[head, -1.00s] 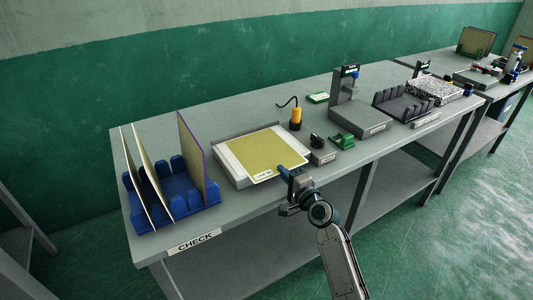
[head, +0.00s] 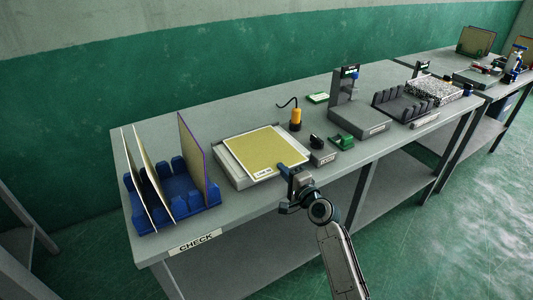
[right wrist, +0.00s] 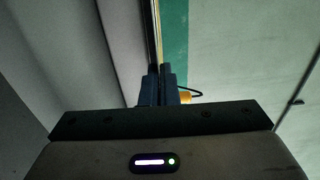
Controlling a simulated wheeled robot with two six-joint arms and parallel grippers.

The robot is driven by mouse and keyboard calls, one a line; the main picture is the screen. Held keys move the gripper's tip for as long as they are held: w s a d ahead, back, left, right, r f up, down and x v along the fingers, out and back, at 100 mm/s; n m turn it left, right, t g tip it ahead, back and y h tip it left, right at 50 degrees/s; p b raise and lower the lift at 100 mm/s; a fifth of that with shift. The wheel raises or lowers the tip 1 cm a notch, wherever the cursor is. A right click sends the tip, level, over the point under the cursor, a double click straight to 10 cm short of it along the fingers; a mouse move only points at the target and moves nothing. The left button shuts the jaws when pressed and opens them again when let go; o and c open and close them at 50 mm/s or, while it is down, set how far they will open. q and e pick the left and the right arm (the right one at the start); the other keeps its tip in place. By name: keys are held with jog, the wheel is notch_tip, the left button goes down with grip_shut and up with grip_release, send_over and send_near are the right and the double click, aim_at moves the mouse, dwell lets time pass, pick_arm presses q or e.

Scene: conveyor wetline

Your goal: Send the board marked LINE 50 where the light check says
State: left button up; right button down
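The board (head: 255,150) is yellow-green with a pale border and a small label near its front edge that seems to read LINE 50. It is roughly flat over the light check panel (head: 233,166) on the bench, perhaps slightly above it. My right gripper (head: 284,170) is at the board's front right edge. In the right wrist view my right gripper (right wrist: 158,70) is shut on the board (right wrist: 155,30), which shows edge-on as a thin strip. My left gripper is not in view.
A blue rack (head: 184,197) with several upright boards stands left on the bench, above a CHECK label (head: 195,242). An orange-handled tool (head: 295,119), a small switch box (head: 321,154), a grey stand (head: 357,122) and a dark slotted rack (head: 402,105) stand to the right.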

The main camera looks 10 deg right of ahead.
notch_tip(320, 180, up, 6)
jog(key=p, duration=0.5)
dwell(0.5)
